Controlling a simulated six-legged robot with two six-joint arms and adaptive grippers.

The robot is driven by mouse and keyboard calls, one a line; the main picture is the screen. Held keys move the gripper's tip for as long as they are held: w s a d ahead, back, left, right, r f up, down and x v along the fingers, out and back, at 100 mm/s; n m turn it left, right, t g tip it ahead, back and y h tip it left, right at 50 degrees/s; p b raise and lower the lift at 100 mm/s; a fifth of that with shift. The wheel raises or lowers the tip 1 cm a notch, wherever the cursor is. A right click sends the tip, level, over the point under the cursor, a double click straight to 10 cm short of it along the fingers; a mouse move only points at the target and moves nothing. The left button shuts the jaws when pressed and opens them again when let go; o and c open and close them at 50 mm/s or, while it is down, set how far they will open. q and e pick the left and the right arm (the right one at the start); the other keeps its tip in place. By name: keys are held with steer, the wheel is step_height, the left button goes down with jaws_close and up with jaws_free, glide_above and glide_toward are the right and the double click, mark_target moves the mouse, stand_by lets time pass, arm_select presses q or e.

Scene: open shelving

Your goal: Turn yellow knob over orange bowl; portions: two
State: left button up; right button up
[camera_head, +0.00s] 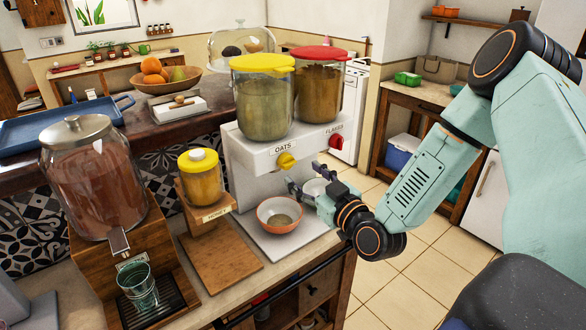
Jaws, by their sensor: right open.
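The yellow knob (285,161) sits on the white dispenser's front, beside the "OATS" label, under the yellow-lidded container (263,105). The orange bowl (264,212) stands upright on the dispenser's pale base below the yellow knob. A greyish-brown surface shows inside the bowl; I cannot tell whether it is food. My right gripper (303,178) is open and empty. It is just below and right of the yellow knob, apart from it, and above the bowl's right side. My left gripper is out of view.
A red knob (336,141) sits right of the yellow one, under the red-lidded container (318,92). A small yellow-lidded jar (201,180) on a wooden stand and a large glass dispenser (92,180) stand left.

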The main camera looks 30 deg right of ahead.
mark_target(290, 165)
steer(key=w, duration=0.5)
steer(key=shift+a+f, duration=0.15)
steer(key=shift+a, duration=0.05)
steer(key=shift+w+d, duration=0.15)
steer(key=shift+w, duration=0.1)
steer(key=shift+w, duration=0.1)
steer(key=shift+c, duration=1.1)
steer(key=c, duration=0.9)
